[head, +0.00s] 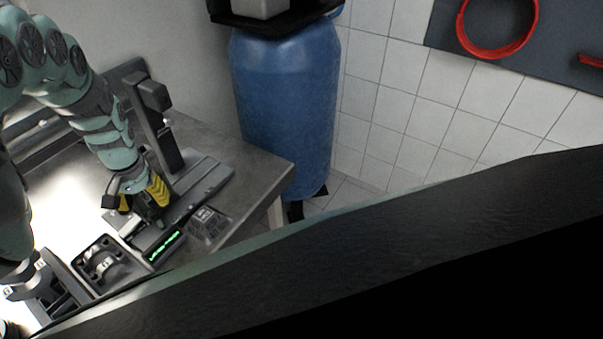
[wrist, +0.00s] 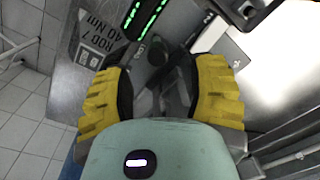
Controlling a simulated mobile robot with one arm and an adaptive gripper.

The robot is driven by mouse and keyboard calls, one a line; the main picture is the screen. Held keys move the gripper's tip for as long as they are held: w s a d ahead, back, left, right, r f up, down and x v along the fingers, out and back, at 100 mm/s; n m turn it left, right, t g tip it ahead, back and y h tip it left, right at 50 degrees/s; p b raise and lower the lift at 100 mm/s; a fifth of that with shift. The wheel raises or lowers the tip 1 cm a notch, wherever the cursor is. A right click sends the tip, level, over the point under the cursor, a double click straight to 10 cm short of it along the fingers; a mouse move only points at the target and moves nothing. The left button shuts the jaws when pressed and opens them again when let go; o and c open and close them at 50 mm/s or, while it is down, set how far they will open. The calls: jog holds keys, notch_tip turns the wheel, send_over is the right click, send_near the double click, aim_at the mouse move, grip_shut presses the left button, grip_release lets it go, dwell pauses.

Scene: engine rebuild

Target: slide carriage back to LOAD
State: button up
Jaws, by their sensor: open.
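My gripper (head: 143,204) points down over the bench fixture at the left of the head view, its yellow fingers spread. In the wrist view my gripper (wrist: 160,78) is open, with one finger on each side of a dark rounded knob (wrist: 157,52) and grey parts below it. I cannot tell whether the fingers touch them. The fixture has a grey slide base (head: 207,172) and an upright dark column (head: 158,125) behind my gripper. The carriage is largely hidden by my gripper, so its position along the slide is unclear.
A green-lit display (head: 165,246) and a torque placard (head: 207,223) lie in front of the fixture. A dark tray with metal parts (head: 100,262) is to the left. A blue barrel (head: 285,105) stands beyond the bench (head: 262,172). A dark bar crosses the foreground.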

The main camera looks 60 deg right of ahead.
jog(key=shift+r, duration=1)
